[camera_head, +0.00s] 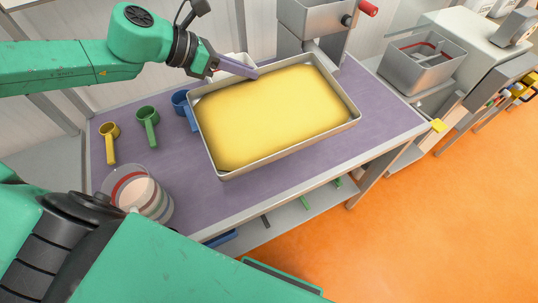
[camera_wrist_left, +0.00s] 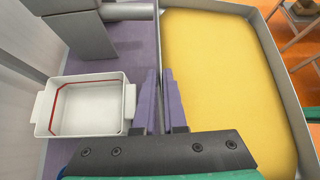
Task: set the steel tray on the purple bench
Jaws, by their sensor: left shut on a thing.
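The steel tray (camera_head: 221,175) is a shallow rectangular pan filled with a smooth yellow layer. In the head view it is over the middle of the purple bench (camera_head: 290,192); I cannot tell whether its base touches the top. My left gripper (camera_head: 252,74) reaches in from the left and is shut on the tray's far rim. In the left wrist view the purple fingers (camera_wrist_left: 161,88) straddle the tray's thin wall (camera_wrist_left: 157,50), with the yellow contents to the right. My right gripper is not in view.
Yellow (camera_head: 109,140), green (camera_head: 148,125) and blue (camera_head: 181,101) scoops are left of the tray, the blue one close beside it. A clear container (camera_head: 150,196) is at the front left. A white dish (camera_wrist_left: 90,112) sits behind the tray. A grey machine (camera_head: 313,20) stands at the back.

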